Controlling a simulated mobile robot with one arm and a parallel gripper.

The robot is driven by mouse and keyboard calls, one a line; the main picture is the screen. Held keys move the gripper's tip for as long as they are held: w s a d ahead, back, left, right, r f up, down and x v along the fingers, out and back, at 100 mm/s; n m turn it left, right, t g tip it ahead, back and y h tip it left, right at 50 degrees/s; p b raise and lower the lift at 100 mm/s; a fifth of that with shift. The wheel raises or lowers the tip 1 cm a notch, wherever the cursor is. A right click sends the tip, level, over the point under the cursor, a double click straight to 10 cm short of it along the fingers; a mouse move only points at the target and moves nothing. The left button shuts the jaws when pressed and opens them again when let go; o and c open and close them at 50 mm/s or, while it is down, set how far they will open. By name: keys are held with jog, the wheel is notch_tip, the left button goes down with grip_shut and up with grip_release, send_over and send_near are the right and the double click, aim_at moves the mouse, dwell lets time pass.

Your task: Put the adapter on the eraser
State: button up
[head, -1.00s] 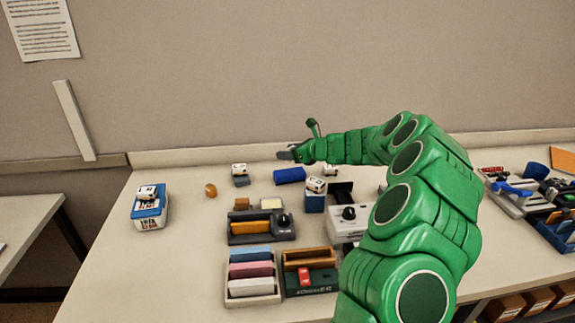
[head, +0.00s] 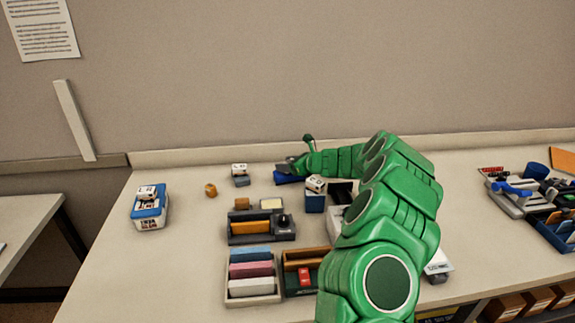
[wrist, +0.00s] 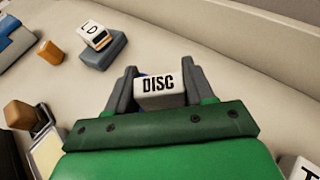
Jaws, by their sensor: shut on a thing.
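My gripper (wrist: 158,88) is shut on a white block marked DISC (wrist: 158,85), which I take to be the adapter. In the head view my gripper (head: 288,167) is low over a blue block (head: 287,179) near the back of the table, which may be the eraser. A little blue (wrist: 142,75) shows behind the white block between the fingers. The gripper hides most of the blue block, and I cannot tell whether the white block touches it.
A white labelled block on a grey one (head: 241,181) stands left of my gripper, with a small brown piece (head: 211,190) beyond. Another white block on a blue box (head: 315,204) is close on the right. The wall is behind.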

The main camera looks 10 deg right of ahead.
jog(key=shift+f, duration=0.1)
jog(key=o, duration=1)
